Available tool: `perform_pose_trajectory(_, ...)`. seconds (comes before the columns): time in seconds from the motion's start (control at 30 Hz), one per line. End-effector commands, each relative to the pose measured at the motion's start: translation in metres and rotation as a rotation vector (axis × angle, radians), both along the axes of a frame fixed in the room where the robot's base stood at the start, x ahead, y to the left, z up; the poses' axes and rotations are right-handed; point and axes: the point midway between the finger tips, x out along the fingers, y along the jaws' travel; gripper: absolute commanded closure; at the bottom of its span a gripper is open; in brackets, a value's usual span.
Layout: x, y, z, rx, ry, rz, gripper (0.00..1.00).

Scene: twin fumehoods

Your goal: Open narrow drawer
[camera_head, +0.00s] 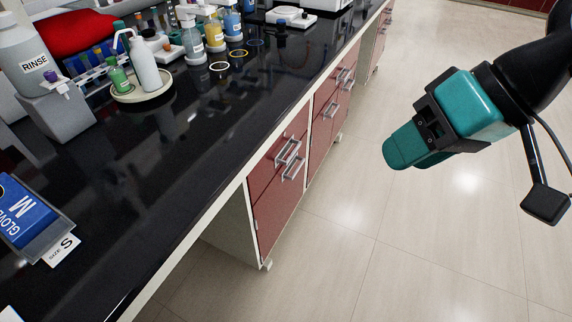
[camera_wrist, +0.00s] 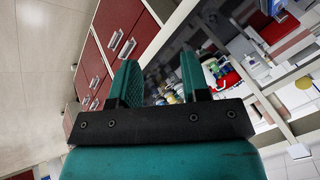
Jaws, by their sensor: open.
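Red drawer and door fronts with silver handles line the bench side. The nearest cabinet (camera_head: 277,200) has a top drawer front (camera_head: 268,160) with a handle (camera_head: 287,152), and a lower front with another handle (camera_head: 293,170) close under it. All fronts look closed. I cannot tell for sure which is the narrow drawer. My gripper (camera_head: 400,152) is teal, open and empty, over the floor to the right of the fronts and apart from them. In the wrist view its two fingers stand apart (camera_wrist: 160,82), and red fronts (camera_wrist: 120,15) with handles (camera_wrist: 114,40) show at upper left.
The black bench top (camera_head: 200,150) holds bottles, a rinse bottle (camera_head: 28,60), a round tray (camera_head: 142,94) and a glove box (camera_head: 25,215). A second red cabinet (camera_head: 325,110) stands farther along. The tiled floor (camera_head: 340,240) beside the bench is clear.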

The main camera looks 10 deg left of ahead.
Motion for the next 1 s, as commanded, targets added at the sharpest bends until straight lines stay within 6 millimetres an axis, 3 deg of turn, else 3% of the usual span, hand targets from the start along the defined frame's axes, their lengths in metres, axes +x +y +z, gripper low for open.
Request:
perform_pose_trajectory(0.03, 0.016, 0.01, -0.048, 0.049, -0.001, -0.031, 0.57)
perform_pose_trajectory(0.2, 0.069, 0.041, -0.116, 0.246, -0.009, -0.155, 0.57)
perform_pose_trajectory(0.43, 0.142, 0.065, -0.209, 0.525, 0.009, -0.348, 0.57)
perform_pose_trajectory(0.6, 0.194, 0.069, -0.281, 0.741, 0.041, -0.507, 0.57)
perform_pose_trajectory(0.8, 0.248, 0.059, -0.36, 0.979, 0.087, -0.689, 0.57)
perform_pose_trajectory(1.0, 0.279, 0.045, -0.405, 1.131, 0.12, -0.807, 0.57)
